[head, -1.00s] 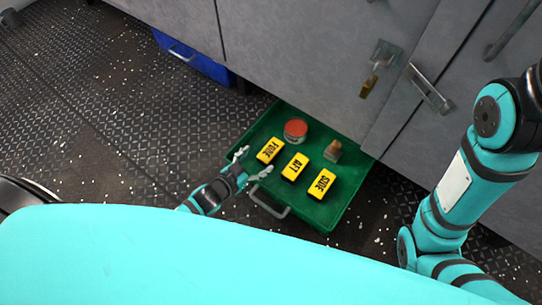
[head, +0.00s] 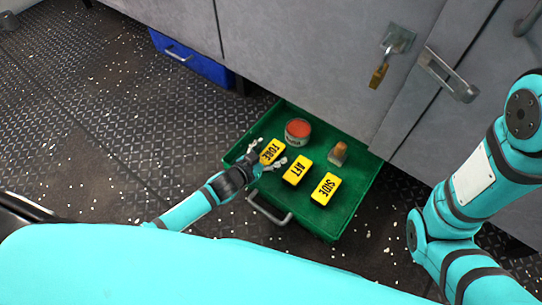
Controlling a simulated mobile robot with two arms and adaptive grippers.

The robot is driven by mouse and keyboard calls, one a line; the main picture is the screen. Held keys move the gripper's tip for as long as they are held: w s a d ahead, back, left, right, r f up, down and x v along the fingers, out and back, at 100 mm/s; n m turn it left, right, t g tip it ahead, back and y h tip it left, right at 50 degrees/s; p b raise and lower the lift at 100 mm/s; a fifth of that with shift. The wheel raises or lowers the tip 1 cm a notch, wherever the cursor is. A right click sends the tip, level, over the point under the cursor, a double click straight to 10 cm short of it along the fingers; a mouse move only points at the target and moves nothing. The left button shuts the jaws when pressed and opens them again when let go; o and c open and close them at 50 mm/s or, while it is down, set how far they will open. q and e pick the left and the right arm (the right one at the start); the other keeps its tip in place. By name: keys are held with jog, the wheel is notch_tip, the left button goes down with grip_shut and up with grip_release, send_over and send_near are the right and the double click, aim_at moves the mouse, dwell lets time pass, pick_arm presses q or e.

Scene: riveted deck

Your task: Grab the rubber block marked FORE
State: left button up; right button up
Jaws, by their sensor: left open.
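The yellow rubber block marked FORE (head: 271,151) lies in the green open drawer (head: 325,217), at the left of a row of blocks. My left gripper (head: 268,156) is open at the FORE block, with one finger on its left side and the other near its lower right. I cannot tell whether the fingers touch it. The yellow AFT block (head: 297,171) and the yellow SIDE block (head: 326,189) lie to its right. My right gripper is out of view; only the right arm shows.
A red-topped tin (head: 298,131) and a small brown object (head: 338,153) stand behind the blocks in the drawer. Grey cabinets with a brass padlock (head: 379,75) rise behind. A blue drawer (head: 190,59) sits at the back left.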

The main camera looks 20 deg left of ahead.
pick_arm(q)
jog(key=c, duration=1.3)
jog(key=shift+r, duration=0.1)
